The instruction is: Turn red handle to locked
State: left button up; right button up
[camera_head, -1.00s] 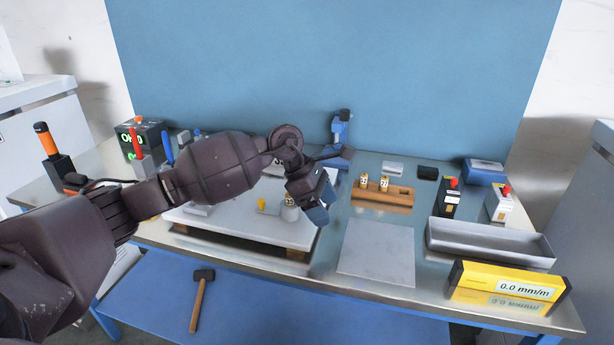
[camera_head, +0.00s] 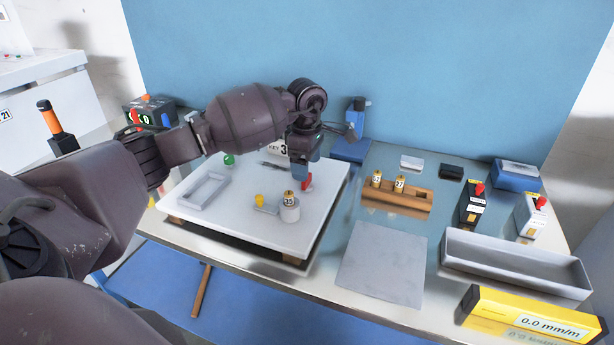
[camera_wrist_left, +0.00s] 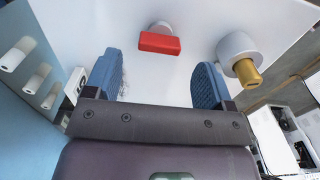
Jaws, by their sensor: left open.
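The red handle (camera_head: 306,183) stands on the white board (camera_head: 227,222), near its right side. In the left wrist view the red handle (camera_wrist_left: 160,43) is a short bar on a white round base, lying crosswise ahead of the fingers. My left gripper (camera_head: 298,176) points down right beside the handle and partly hides it. In the left wrist view the blue fingers of my left gripper (camera_wrist_left: 157,80) are apart, with nothing between them. The handle lies beyond the fingertips, and no contact shows. My right gripper is not in view.
A yellow knob (camera_head: 259,200), a grey frame (camera_head: 205,191) and a green knob (camera_head: 229,160) are on the board. A wooden block (camera_head: 398,196) stands to the right.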

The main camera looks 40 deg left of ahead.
pick_arm(q)
jog(key=shift+f, duration=2.1)
jog(key=c, duration=0.9)
